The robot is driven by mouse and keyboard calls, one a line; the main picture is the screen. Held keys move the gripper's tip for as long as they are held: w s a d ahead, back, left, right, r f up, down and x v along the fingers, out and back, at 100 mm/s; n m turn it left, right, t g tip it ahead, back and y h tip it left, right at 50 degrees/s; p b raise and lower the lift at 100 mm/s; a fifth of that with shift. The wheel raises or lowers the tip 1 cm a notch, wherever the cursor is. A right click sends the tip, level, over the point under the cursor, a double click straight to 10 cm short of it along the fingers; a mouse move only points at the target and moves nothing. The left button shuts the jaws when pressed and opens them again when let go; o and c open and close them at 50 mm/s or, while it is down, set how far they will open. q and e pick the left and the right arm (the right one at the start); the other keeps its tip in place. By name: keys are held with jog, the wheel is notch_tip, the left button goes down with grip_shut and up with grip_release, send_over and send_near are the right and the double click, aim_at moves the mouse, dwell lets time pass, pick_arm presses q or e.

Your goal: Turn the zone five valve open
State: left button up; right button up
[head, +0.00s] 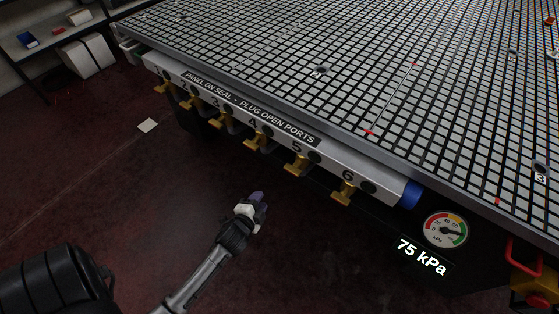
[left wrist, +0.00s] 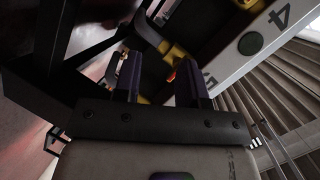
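The manifold rail (head: 220,102) along the table's front edge carries a row of yellow valve handles under numbers 1 to 6. The zone five valve (head: 296,166) hangs below the number 5, and its setting is hard to tell. My left gripper (head: 257,203) is below and left of it in the head view, apart from it. In the left wrist view, the left gripper's dark purple fingers (left wrist: 159,70) are spread with nothing held. A yellow handle (left wrist: 178,54), seemingly valve five's, shows past their tips. My right gripper is not in view.
The zone four valve (head: 257,139) and zone six valve (head: 344,193) flank valve five closely. The gridded table (head: 330,65) overhangs behind. A gauge (head: 446,230) with a 75 kPa display (head: 422,256) stands at right. The floor in front is mostly clear.

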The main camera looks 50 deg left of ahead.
aim_at(292, 169)
pick_arm(q)
jog(key=d+r+m+t+h, duration=0.2)
jog(key=d+r+m+t, duration=0.15)
jog(key=m, duration=0.35)
jog(key=shift+t, duration=0.45)
jog(key=w+a+b, duration=0.1)
jog(key=w, duration=0.4)
jog(key=w+b, duration=0.1)
jog(key=w, duration=0.3)
jog(key=w+a+r+b, duration=0.1)
jog(key=w+b, duration=0.1)
jog(key=w, duration=0.3)
jog(key=shift+w+a, duration=0.3)
jog(key=shift+a, duration=0.05)
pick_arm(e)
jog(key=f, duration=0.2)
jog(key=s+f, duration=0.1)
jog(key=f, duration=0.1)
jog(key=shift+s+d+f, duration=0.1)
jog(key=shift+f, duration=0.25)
pick_arm(q)
jog(key=shift+c, duration=0.2)
grip_shut()
